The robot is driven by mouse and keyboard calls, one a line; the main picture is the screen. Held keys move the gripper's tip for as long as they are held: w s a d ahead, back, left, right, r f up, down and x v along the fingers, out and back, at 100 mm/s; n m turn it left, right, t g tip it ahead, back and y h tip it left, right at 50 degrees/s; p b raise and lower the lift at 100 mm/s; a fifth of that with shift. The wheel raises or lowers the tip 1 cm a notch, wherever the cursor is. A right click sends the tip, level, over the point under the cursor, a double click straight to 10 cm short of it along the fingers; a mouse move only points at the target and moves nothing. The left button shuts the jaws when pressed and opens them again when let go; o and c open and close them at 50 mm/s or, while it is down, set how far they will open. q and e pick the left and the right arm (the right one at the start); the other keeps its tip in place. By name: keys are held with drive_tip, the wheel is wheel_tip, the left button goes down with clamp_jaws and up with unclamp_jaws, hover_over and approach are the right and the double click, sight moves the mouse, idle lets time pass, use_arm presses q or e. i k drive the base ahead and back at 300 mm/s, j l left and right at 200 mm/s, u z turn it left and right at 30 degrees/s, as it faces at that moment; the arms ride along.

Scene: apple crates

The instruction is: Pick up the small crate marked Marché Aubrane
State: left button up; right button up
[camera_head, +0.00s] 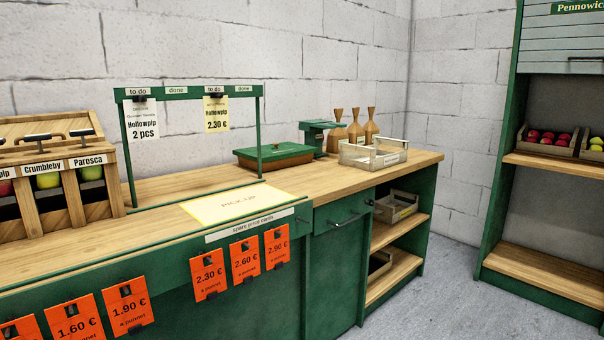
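A small pale crate (358,155) stands on the counter at its right end, with a label on its front too small to read. Another small wooden crate (396,208) sits on the upper open shelf under the counter; its label is also too small to read. I cannot tell which one is marked Marché Aubrane. Neither of my grippers is in view.
The wooden counter (290,190) carries a yellow pick-up mat (237,204), a green scale-like box (275,155), wooden bottle shapes (355,130) and an apple dispenser (60,180). A green shelf unit with apple crates (546,142) stands right. Grey floor (450,290) between them is clear.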

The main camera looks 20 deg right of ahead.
sight(378, 160)
drive_tip(key=z, duration=1.2)
drive_tip(key=i+l, duration=1.45)
drive_tip(key=u, duration=0.05)
